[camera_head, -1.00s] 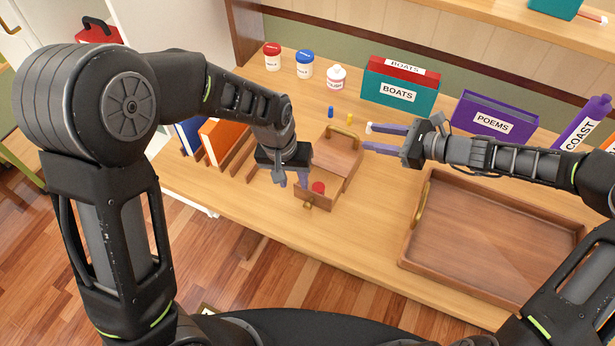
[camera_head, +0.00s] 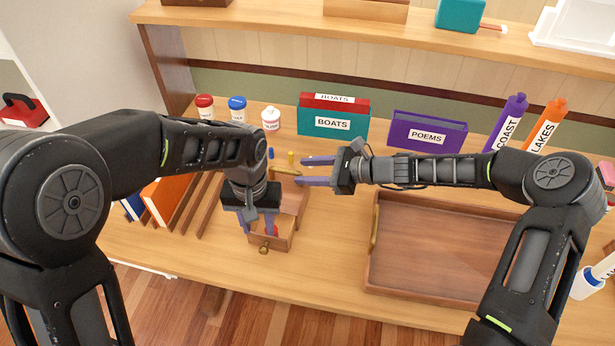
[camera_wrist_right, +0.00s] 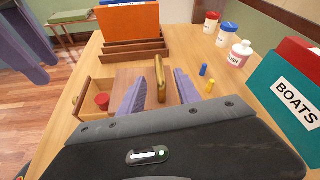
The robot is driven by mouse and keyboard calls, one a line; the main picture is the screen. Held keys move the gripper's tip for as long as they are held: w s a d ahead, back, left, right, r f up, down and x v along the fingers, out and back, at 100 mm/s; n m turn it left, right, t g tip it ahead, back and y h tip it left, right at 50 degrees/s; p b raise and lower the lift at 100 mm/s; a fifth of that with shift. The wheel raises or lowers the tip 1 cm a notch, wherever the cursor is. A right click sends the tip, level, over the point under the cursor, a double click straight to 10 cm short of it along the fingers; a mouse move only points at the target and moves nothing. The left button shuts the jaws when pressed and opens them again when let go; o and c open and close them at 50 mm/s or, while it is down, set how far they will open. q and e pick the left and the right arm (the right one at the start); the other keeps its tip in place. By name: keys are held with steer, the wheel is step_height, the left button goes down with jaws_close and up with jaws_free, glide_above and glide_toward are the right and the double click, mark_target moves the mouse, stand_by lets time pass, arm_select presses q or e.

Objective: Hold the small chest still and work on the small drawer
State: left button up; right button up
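The small wooden chest (camera_head: 293,200) stands on the table with a brass handle (camera_head: 284,170) on top. Its small drawer (camera_head: 284,243) is pulled out towards me, with a round knob (camera_head: 264,249) on its front. A red cylinder (camera_wrist_right: 102,100) lies in the drawer. My left gripper (camera_head: 257,225) is over the drawer, fingers apart, pointing down; the red cylinder shows beside its right finger. My right gripper (camera_head: 300,171) is open by the handle. In the right wrist view the handle (camera_wrist_right: 160,78) appears between its fingers, with gaps either side.
Blue (camera_head: 271,153) and yellow (camera_head: 291,157) pegs stand behind the chest. Several jars (camera_head: 237,108), a BOATS box (camera_head: 333,123) and a POEMS box (camera_head: 428,132) stand further back. A wooden tray (camera_head: 440,245) lies right; a book rack (camera_head: 190,205) stands left.

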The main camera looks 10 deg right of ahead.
mark_target(295, 171)
steer(key=shift+x, duration=2.35)
steer(key=shift+d, duration=0.1)
jaws_close()
